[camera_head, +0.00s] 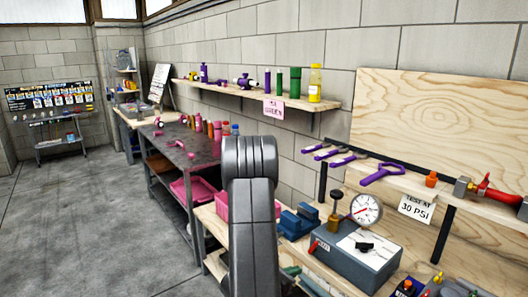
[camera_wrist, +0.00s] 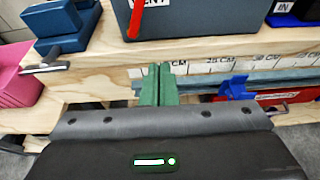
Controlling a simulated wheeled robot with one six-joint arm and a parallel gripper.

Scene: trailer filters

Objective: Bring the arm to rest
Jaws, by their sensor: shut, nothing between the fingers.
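My gripper (camera_wrist: 159,86) shows in the wrist view, with its two green fingers together and nothing between them. The fingers point at the front edge of a wooden workbench (camera_wrist: 100,82), over the printed centimetre scale; I cannot tell whether they touch it. In the head view my dark grey arm (camera_head: 251,215) stands folded upright in the lower middle, left of the grey test box (camera_head: 350,262). My gripper cannot be made out in the head view.
A blue vise (camera_head: 298,221) and a pressure gauge (camera_head: 366,210) stand on the right-hand bench. A pink bin (camera_wrist: 22,70) and the test box's red lever (camera_wrist: 148,12) are close in the wrist view. A dark metal table (camera_head: 178,147) stands farther back. The floor (camera_head: 80,220) at left is clear.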

